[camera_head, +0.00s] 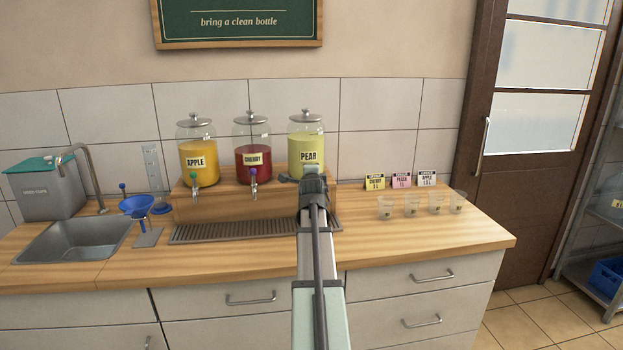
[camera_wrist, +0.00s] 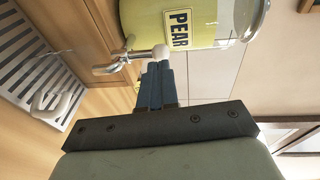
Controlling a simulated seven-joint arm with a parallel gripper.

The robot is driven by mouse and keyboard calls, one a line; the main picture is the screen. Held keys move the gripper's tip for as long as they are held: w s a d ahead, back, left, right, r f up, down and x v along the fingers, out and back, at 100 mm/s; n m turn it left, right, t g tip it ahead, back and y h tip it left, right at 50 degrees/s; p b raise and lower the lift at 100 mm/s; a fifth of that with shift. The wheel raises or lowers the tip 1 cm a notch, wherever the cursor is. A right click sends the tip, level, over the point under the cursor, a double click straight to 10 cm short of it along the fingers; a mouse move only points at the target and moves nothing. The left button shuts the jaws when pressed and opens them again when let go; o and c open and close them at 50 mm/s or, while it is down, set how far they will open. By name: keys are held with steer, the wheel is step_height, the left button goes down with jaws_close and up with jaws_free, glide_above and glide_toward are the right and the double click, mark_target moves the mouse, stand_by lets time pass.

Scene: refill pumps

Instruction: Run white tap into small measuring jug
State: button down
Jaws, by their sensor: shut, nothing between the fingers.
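The white tap (camera_wrist: 162,52) has a white ball knob and a metal spout; it sits below the pale green jar labelled PEAR (camera_head: 306,143), which also shows in the wrist view (camera_wrist: 200,22). My gripper (camera_wrist: 157,66) is shut and empty, its fingertips right at the white knob, touching or nearly so. In the head view my arm hides the tap. A pale, clear loop like a jug handle (camera_wrist: 62,108) shows over the drip tray in the wrist view; it may belong to the small measuring jug, whose body I cannot make out.
The slotted drip tray (camera_head: 215,231) runs below the jars. The APPLE jar (camera_head: 198,163) and CHERRY jar (camera_head: 252,160) stand to the left. Several clear cups (camera_head: 411,206) stand at right. A blue funnel (camera_head: 138,205) and sink (camera_head: 78,241) are at left. The right counter front is clear.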

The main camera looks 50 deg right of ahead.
steer(key=x, duration=0.2)
steer(key=shift+w+d, duration=0.15)
steer(key=shift+d, duration=0.05)
